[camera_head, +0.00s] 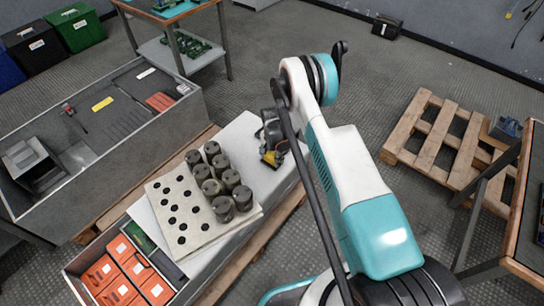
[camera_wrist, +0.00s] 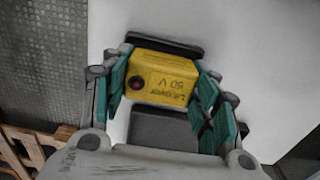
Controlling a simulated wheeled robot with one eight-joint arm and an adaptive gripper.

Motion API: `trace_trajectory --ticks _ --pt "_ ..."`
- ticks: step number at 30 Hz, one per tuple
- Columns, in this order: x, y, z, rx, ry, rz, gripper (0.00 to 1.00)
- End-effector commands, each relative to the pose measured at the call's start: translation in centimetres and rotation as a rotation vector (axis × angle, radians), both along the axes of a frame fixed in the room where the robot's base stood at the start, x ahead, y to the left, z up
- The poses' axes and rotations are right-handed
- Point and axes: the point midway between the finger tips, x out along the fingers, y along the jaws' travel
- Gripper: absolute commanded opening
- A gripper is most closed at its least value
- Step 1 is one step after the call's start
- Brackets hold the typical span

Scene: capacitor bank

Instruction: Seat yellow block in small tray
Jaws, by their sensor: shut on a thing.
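The yellow block (camera_wrist: 163,78) is between my teal-padded fingers in the wrist view. It has upside-down lettering ending in "50 V" and a dark red round spot. My gripper (camera_wrist: 163,88) is shut on it. In the head view the yellow block (camera_head: 271,157) is at the end of my gripper (camera_head: 270,152), over the right end of a pale bench top. In the wrist view a dark rim (camera_wrist: 150,41) shows just beyond the block and a dark grey shape shows nearer me. I cannot tell whether these belong to the small tray, or whether the block touches them.
A pale plate (camera_head: 162,226) with holes and several dark cylinders stands left of my gripper. A bin (camera_head: 72,280) of orange blocks is at the bench's front left. A grey cabinet (camera_head: 190,125) lies behind. The bench top (camera_head: 240,130) behind the cylinders is clear.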

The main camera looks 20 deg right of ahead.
Motion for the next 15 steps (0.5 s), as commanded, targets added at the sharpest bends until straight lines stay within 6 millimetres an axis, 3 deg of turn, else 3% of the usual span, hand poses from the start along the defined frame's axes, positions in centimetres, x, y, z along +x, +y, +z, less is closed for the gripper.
trace_trajectory --ticks 10,11,13,15 --pt "0.0 0.0 -0.12 0.0 0.0 0.0 0.23" --pt "0.0 0.0 -0.12 0.0 0.0 0.0 0.59" --pt "0.0 0.0 -0.12 0.0 0.0 0.0 0.75" --pt "0.0 0.0 -0.12 0.0 0.0 0.0 0.78"
